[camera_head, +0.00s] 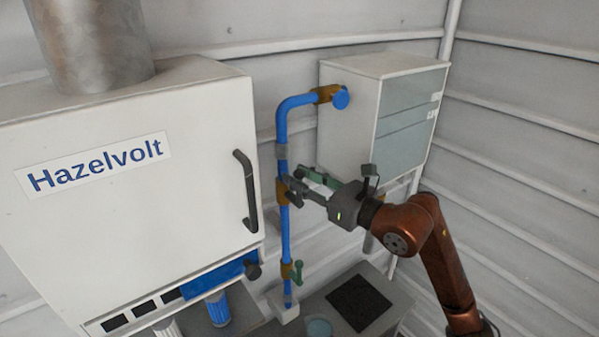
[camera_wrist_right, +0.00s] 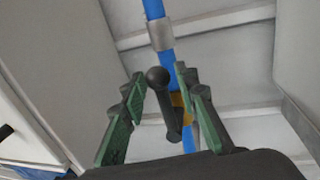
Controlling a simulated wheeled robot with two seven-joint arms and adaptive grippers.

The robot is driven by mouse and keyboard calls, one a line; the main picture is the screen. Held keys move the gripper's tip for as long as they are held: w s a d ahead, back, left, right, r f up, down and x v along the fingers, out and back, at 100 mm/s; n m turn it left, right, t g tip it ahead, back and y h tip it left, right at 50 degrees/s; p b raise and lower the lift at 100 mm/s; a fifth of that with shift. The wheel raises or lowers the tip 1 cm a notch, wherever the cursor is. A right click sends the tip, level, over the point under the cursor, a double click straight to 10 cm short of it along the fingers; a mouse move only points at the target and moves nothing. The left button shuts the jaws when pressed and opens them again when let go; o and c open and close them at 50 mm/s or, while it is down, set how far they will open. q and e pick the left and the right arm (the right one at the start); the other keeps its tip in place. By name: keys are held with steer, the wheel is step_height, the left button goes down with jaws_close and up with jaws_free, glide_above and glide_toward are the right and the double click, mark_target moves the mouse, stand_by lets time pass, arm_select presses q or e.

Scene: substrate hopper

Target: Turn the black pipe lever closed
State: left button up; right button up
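The blue pipe (camera_head: 282,130) runs down the wall between the Hazelvolt machine and a grey-white cabinet. It carries a brass valve (camera_head: 282,192) midway. The black pipe lever (camera_wrist_right: 170,115), with a round knob, shows in the right wrist view in front of the pipe. In the head view my fingers largely cover it. My right gripper (camera_head: 297,181) reaches the valve from the right. In the wrist view its green-padded fingers (camera_wrist_right: 160,76) are apart, one on each side of the knob. Gaps show beside the knob, so it is not clamped. My left gripper is not in view.
A second brass valve with a green lever (camera_head: 297,272) sits lower on the pipe. The Hazelvolt machine (camera_head: 130,220) with a black door handle (camera_head: 246,190) stands close on the left. The cabinet (camera_head: 345,125) hangs behind my right gripper. A dark-topped bench (camera_head: 385,318) lies below.

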steer(key=shift+w+a, duration=0.1)
steer(key=shift+c, duration=0.3)
jaws_close()
stand_by(0.4)
